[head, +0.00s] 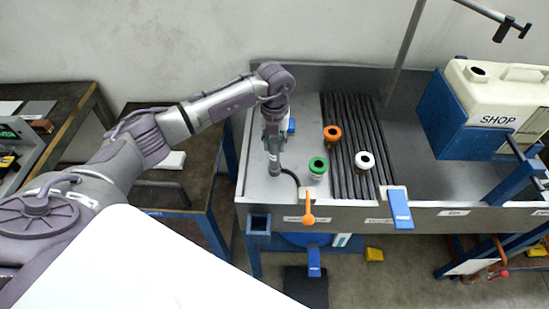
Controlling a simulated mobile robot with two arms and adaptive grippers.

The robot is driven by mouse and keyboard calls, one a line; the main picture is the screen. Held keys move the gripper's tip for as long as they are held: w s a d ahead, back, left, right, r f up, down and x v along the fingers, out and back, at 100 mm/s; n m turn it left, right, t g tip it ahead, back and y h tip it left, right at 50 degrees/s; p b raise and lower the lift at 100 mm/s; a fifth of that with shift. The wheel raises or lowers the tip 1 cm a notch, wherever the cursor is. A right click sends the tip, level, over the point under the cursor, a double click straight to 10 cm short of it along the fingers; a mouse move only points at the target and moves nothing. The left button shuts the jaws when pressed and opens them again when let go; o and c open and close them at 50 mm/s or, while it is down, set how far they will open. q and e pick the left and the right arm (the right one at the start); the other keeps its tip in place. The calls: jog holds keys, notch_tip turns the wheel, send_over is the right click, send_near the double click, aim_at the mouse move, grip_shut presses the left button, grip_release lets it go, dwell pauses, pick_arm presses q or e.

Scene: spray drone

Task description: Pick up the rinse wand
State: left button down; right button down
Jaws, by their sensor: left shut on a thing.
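My left gripper (273,145) points down over the left end of the steel bench. It is shut on a slim grey and dark piece that I take to be the rinse wand (275,167). A black curved hose (291,177) runs from its lower end toward the bench's front edge. The gripper hides the wand's upper part, and I cannot tell whether the wand touches the bench top. A small blue part (291,125) shows just right of the gripper. My right gripper is not in view.
Orange (332,132), green (318,165) and white (364,160) ringed pieces stand right of the wand, near a black ribbed mat (350,115). An orange piece (308,206) and a blue handle (400,208) sit at the front edge. A tank labelled SHOP (497,97) stands right.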

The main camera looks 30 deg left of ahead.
pick_arm(q)
jog(key=shift+r, duration=0.1)
jog(key=shift+r+b, duration=0.35)
jog(key=shift+r, duration=0.1)
notch_tip(320, 180, up, 3)
jog(key=shift+f+b, duration=0.2)
jog(key=shift+b, duration=0.5)
jog(key=d+r+b, duration=0.3)
jog(key=d+r, duration=0.5)
jog(key=d, duration=0.3)
jog(key=shift+s+d+r, duration=0.25)
jog(key=shift+d+r, duration=0.1)
jog(key=shift+f, duration=0.1)
